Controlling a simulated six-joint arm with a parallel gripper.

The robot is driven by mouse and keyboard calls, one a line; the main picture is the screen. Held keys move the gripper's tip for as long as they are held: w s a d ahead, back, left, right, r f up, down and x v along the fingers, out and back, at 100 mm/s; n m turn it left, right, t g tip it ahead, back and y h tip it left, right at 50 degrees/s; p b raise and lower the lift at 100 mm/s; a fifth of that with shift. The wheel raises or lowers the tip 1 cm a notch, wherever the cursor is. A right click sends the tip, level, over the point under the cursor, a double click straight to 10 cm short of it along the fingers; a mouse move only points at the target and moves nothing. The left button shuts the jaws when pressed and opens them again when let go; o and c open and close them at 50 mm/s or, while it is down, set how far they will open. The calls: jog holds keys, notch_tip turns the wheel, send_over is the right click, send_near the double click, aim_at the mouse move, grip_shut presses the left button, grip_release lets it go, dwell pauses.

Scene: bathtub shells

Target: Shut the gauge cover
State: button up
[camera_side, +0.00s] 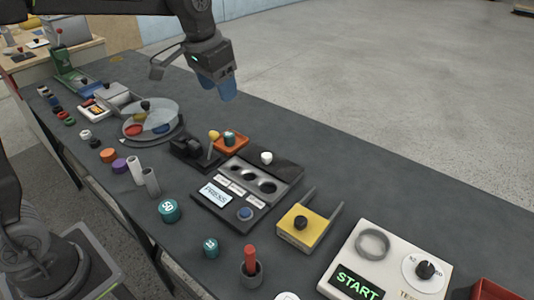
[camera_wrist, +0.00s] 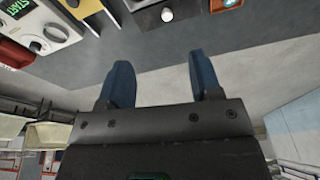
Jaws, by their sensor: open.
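My gripper (camera_side: 220,86) hangs in the air above the far side of the dark table, with its blue fingers pointing down. In the wrist view my gripper (camera_wrist: 163,80) has its two fingers apart with nothing between them. No part is clearly recognisable as the gauge cover. A white tester panel (camera_side: 385,262) with a lit START display, a grey ring and a black-knobbed dial stands at the right front, well away from my gripper. It also shows at the upper left of the wrist view (camera_wrist: 30,22). A clear round disc (camera_side: 150,120) lies over a dark round base farther left.
A panel marked PRESS (camera_side: 214,196), a yellow block with two prongs (camera_side: 300,228) and an orange tray (camera_side: 231,143) stand mid-table. A red cylinder in a cup (camera_side: 250,262) and teal caps (camera_side: 170,211) stand in front. The table's far right strip (camera_side: 350,165) is bare.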

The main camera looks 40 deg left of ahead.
jog(key=w+f+g, duration=0.1)
jog(key=w+f, duration=0.5)
jog(key=w, duration=0.3)
jog(key=m+g, duration=0.1)
jog(key=g, duration=0.1)
send_near(267, 155)
notch_tip(267, 155, down, 9)
jog(key=shift+s+f, duration=0.15)
jog(key=shift+f, duration=0.05)
grip_shut()
